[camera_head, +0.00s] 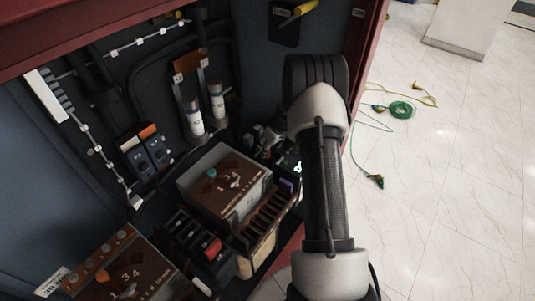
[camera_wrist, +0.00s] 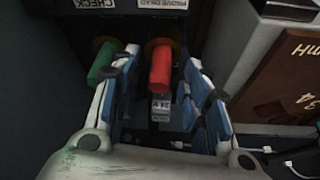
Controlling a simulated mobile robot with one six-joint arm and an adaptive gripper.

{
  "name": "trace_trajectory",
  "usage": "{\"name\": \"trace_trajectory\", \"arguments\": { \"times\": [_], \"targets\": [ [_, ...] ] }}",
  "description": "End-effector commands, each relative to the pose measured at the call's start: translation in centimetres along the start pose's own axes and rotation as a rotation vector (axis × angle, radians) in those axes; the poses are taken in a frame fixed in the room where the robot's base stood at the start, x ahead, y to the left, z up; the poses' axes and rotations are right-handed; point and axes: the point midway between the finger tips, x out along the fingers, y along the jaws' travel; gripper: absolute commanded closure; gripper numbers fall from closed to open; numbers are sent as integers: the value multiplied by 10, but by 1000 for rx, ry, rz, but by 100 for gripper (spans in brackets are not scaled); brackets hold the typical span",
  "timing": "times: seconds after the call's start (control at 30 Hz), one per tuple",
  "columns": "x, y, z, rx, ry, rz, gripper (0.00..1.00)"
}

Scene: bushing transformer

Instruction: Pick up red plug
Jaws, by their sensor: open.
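The red plug (camera_wrist: 160,72) stands out from a dark panel in the wrist view, between the two blue-padded fingers of my gripper (camera_wrist: 161,58). The fingers are spread, and gaps show on both sides of the plug. A green plug (camera_wrist: 102,62) is just left of it, beside the left finger and partly covered by it. In the head view my gripper (camera_head: 265,137) is a small, partly hidden shape left of my arm, beside the beige box. I cannot make out the red plug there.
The beige box (camera_head: 190,188) with a brown numbered face is close to my gripper; it also shows at right in the wrist view (camera_wrist: 240,55). Black holders (camera_head: 182,235) stand in front. White-capped cylinders (camera_head: 193,118) rise behind. A green cable (camera_head: 399,110) lies on the open floor.

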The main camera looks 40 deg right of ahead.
Motion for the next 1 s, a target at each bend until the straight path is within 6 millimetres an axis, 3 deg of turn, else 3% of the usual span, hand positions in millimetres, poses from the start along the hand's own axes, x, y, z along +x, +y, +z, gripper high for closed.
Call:
{"name": "trace_trajectory", "arguments": {
  "times": [0.1,0.33,1.0],
  "targets": [
    [15,0,0,-2,1,1,57],
    [15,0,-1,-2,1,1,58],
    [15,0,-1,-2,1,1,100]
  ]
}}
